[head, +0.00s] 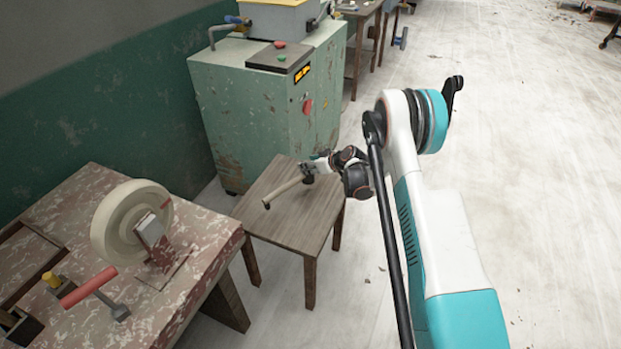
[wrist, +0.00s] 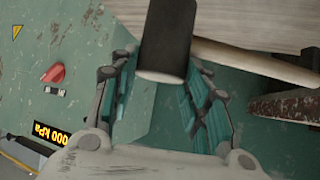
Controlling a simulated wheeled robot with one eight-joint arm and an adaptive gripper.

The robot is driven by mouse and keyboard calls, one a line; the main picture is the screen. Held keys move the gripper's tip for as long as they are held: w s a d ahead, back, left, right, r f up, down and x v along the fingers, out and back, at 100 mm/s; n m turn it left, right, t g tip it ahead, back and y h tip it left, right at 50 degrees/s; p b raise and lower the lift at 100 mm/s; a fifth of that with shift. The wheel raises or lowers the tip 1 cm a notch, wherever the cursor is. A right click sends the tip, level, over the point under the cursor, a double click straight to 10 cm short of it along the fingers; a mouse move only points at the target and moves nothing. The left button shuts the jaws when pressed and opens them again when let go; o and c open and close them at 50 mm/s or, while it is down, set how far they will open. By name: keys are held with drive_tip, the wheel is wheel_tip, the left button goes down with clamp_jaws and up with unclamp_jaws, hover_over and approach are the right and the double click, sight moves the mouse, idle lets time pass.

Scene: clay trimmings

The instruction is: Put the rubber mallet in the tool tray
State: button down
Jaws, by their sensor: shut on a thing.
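The rubber mallet has a dark head (wrist: 167,40) and a pale wooden handle (wrist: 255,60). My gripper (wrist: 170,92) is shut on the mallet's head, which sits between its teal finger pads. In the head view my gripper (head: 309,176) is over the small wooden table, and the mallet's handle (head: 285,191) points left and toward the front. I cannot tell whether the mallet touches the tabletop. A dark-edged recess (head: 32,232) in the workbench at the left edge may be the tool tray, but I cannot tell for certain.
The small wooden table (head: 322,218) stands between the green cabinet (head: 240,125) and the red-and-white workbench (head: 205,235). The workbench holds a pale wheel (head: 115,215) and a red-handled tool (head: 88,287). The floor to the right is open.

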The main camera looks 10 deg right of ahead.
drive_tip(key=shift+f+b, duration=0.8)
drive_tip(key=shift+f, duration=1.55)
drive_tip(key=shift+f, duration=0.15)
drive_tip(key=c, duration=0.9)
unclamp_jaws()
